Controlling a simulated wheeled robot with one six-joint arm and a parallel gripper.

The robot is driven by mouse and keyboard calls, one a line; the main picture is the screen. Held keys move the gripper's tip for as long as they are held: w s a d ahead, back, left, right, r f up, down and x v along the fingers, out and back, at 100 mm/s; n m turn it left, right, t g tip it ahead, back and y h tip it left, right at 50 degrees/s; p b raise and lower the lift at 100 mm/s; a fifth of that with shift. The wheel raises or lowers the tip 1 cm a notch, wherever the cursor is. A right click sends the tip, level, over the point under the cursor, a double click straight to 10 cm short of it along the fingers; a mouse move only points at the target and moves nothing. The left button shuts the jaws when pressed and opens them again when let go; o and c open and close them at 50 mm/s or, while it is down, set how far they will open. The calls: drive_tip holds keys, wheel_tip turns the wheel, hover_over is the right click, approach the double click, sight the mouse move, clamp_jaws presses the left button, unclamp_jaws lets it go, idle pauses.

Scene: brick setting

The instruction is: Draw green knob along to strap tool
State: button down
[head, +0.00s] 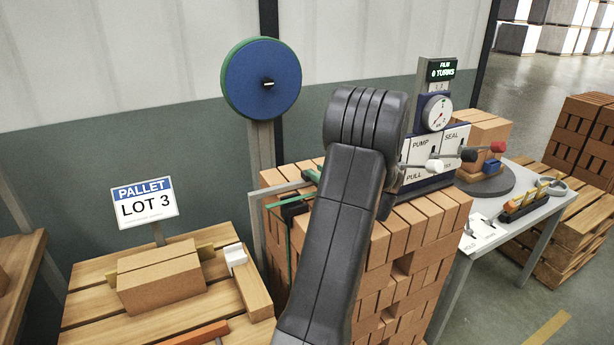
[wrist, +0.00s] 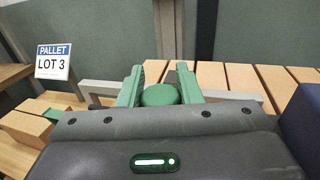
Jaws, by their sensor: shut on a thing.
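The green knob (wrist: 160,95) is round and sits between the two green fingers of my gripper (wrist: 160,80) in the wrist view; the gripper is shut on it. In the head view my dark arm covers the knob and most of the gripper; a bit of green shows left of the arm, above the brick stack. A blue-and-white unit with PUMP, PULL and SEAL labels, a round gauge and levers (head: 430,155) stands on the stack, right of my arm. It looks like the strap tool, though I cannot be sure. A thin green strap (head: 290,240) hangs at the stack's left side.
The brick stack (head: 430,225) fills the middle. A blue reel with green rim (head: 262,80) stands on a post behind it. A pallet with loose bricks (head: 90,318) and a LOT 3 sign (head: 145,202) is left. A side table (head: 485,240) with tools is right.

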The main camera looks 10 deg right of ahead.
drive_tip(key=shift+d, duration=0.15)
drive_tip(key=c, duration=1)
unclamp_jaws()
drive_tip(key=shift+w, duration=0.1)
drive_tip(key=shift+c, duration=0.2)
wheel_tip(320, 180, up, 10)
